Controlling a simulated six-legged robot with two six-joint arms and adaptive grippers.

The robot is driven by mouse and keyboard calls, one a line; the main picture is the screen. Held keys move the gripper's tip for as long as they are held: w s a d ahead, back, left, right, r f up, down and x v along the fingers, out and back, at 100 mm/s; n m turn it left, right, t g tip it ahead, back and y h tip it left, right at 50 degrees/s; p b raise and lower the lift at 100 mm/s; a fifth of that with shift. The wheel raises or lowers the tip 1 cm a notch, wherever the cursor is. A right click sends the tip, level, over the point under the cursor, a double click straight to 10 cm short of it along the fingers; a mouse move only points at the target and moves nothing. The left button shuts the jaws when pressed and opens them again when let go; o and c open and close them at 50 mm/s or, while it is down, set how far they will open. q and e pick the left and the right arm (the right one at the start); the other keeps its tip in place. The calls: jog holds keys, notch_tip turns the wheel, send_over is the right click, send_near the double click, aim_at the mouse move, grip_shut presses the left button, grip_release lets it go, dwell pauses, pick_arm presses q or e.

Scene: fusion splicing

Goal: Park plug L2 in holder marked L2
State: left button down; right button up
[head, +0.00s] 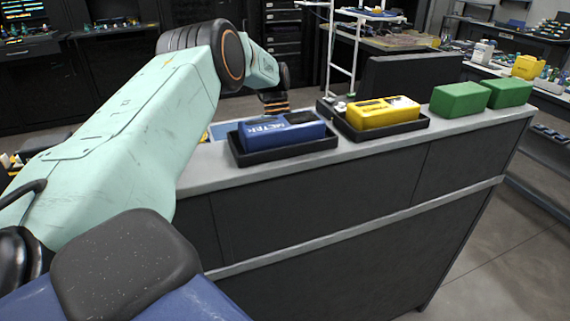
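My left arm comes in from the left and reaches over the far side of the grey bench. At its end a small dark, orange-striped part, seemingly my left gripper (274,103), shows behind the blue device. Its fingertips are too small and too hidden to tell open from shut. I cannot make out plug L2 or the holder marked L2 in this view; the arm covers the left part of the bench. My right gripper is not in view.
A blue device (283,132) sits in a black tray (286,155). A yellow device (383,114) sits in another black tray (385,132) to its right. Two green boxes (460,99) (510,92) stand at the right. The bench top's front edge (345,151) is clear.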

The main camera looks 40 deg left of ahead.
pick_arm(q)
jog(key=shift+f, duration=0.2)
jog(key=c, duration=1.2)
grip_release()
jog(key=shift+r, duration=0.15)
jog(key=shift+v, duration=3.65)
jog(key=shift+w, duration=0.1)
